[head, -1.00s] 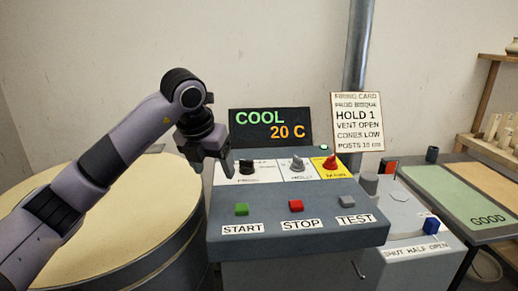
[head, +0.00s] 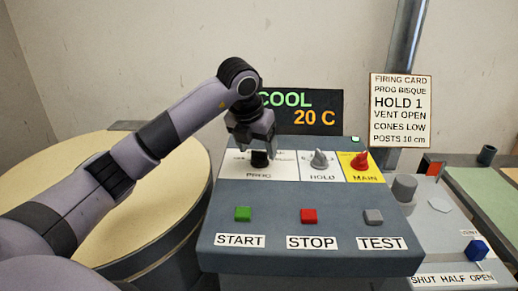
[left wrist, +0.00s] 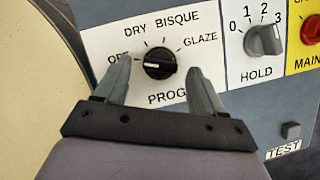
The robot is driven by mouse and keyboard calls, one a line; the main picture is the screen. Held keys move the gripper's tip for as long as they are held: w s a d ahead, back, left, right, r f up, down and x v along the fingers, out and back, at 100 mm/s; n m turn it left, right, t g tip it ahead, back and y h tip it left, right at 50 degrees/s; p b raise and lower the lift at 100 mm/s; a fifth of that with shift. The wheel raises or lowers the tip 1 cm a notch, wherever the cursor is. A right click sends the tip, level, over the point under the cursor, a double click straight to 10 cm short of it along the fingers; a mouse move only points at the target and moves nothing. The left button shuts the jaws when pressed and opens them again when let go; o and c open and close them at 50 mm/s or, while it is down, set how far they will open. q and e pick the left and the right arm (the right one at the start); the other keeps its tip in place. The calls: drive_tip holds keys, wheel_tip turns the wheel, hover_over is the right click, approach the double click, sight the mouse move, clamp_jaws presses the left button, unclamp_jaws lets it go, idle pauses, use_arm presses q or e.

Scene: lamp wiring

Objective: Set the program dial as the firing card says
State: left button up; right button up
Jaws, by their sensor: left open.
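The black program dial (head: 260,159) is on the white PROG panel of the grey console. In the left wrist view the dial (left wrist: 160,63) has a white mark pointing left, toward the OFF label. DRY, BISQUE and GLAZE stand around it; OFF is partly hidden by a finger. My left gripper (head: 252,140) is open over the dial, with one finger on each side; contact cannot be told. The firing card (head: 401,110) reads PROG BISQUE, HOLD 1, VENT OPEN, CONES LOW. My right gripper is not in view.
The grey HOLD knob (head: 319,160) and red MAIN knob (head: 360,162) sit right of the dial. The green START (head: 243,214), red STOP (head: 308,216) and grey TEST (head: 373,216) buttons are below. A display (head: 318,115) reads COOL 20 C. A round kiln (head: 60,200) stands left.

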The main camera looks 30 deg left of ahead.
use_arm(q)
drive_tip(key=shift+x, duration=1)
drive_tip(key=c, duration=1.1)
drive_tip(key=shift+o, duration=0.2)
drive_tip(key=shift+a+r, duration=0.1)
drive_tip(key=m+h, duration=0.1)
drive_tip(key=m, duration=0.3)
drive_tip(key=shift+w+a+m+h+p, duration=0.1)
drive_tip(key=shift+a+m+h+p, duration=0.05)
drive_tip(key=shift+m+h+p, duration=0.25)
drive_tip(key=m, duration=0.2)
drive_tip(key=m+h+p, duration=0.1)
drive_tip(key=m, duration=0.1)
drive_tip(key=shift+w+r+g+h, duration=0.1)
drive_tip(key=shift+g+h, duration=0.2)
drive_tip(key=shift+g, duration=0.1)
drive_tip(key=m+g+h+p, duration=0.1)
drive_tip(key=m, duration=0.4)
drive_tip(key=shift+w, duration=0.15)
drive_tip(key=shift+w+m+g+h+p, duration=0.1)
drive_tip(key=shift+m+g+h+p, duration=0.25)
drive_tip(key=shift+m, duration=0.6)
drive_tip(key=shift+m+g+h+p, duration=0.15)
drive_tip(key=shift+m+g, duration=0.4)
drive_tip(key=shift+m, duration=0.4)
